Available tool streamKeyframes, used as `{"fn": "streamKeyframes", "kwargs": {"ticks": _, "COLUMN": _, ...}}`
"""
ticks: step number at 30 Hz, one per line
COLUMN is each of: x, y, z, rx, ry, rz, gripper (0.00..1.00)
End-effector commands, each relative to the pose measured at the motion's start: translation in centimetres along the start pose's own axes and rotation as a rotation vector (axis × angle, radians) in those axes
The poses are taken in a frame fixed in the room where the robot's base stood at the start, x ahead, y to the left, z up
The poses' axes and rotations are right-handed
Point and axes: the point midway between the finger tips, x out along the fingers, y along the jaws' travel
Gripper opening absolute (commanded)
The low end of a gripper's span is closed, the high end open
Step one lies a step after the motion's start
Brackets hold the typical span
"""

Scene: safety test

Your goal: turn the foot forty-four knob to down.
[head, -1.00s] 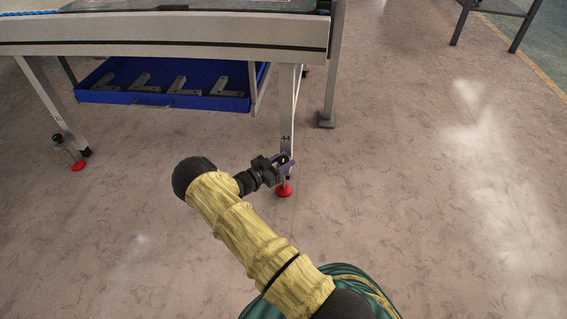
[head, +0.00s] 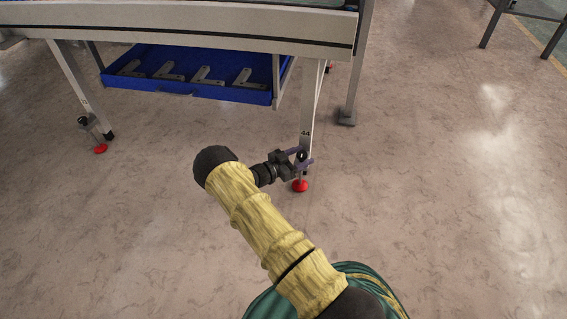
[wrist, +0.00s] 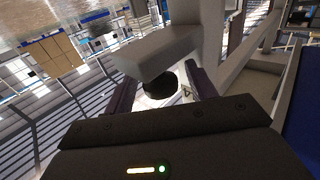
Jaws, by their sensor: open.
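The table leg marked 44 (head: 308,112) stands at the middle of the head view, with a red foot (head: 300,187) on the floor. The foot's small black knob (head: 302,156) is partly hidden by my gripper (head: 304,160). In the wrist view, the dark round knob (wrist: 160,86) lies between the two purple fingers of my gripper (wrist: 162,84). The fingers are open, one on each side of it. I cannot tell whether they touch it. The knob's setting is not readable.
A blue tray (head: 190,92) with several grey L-shaped brackets hangs under the table (head: 200,20). Another leg with a red foot (head: 100,149) is at left. A grey post (head: 355,75) stands right of leg 44.

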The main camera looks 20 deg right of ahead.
Motion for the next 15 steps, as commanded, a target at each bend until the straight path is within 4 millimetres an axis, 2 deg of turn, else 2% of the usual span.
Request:
{"fn": "streamKeyframes", "kwargs": {"ticks": 5, "x": -2.3, "y": -0.1, "z": -0.5, "rx": -0.001, "ry": -0.002, "rz": -0.003, "gripper": 0.56}}
{"fn": "streamKeyframes", "kwargs": {"ticks": 15, "x": -9.0, "y": 0.0, "z": -0.4, "rx": 0.0, "ry": -0.003, "rz": -0.003, "gripper": 0.56}}
